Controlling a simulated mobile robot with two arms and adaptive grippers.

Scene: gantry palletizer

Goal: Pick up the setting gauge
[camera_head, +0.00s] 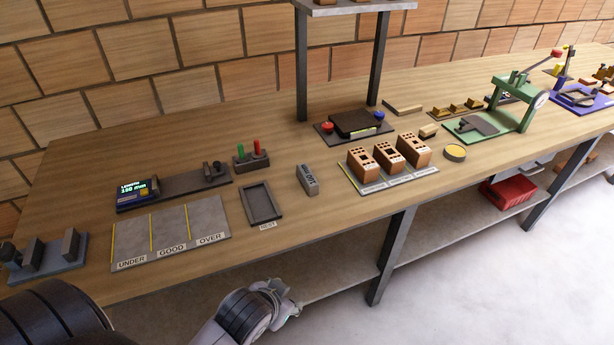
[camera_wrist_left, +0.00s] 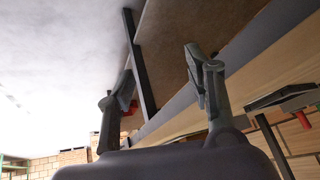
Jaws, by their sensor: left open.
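A small grey block (camera_head: 307,180) with a white printed label stands on the workbench, right of the empty dark tray marked REST (camera_head: 246,207); it looks like the setting gauge, though I cannot read its label surely. My left gripper (camera_head: 285,294) is in front of the bench's front edge, nearer to me than the block and apart from it. In the left wrist view its two fingers (camera_wrist_left: 160,70) are spread with nothing between them. The gauge cannot be made out in that view. My right gripper is not in view.
A grey board marked UNDER, GOOD, OVER (camera_head: 172,232) and a device with a lit display (camera_head: 137,191) lie left of the tray. Several brown blocks (camera_head: 388,157) stand to the right. The bench (camera_head: 335,222) has clear wood around the grey block.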

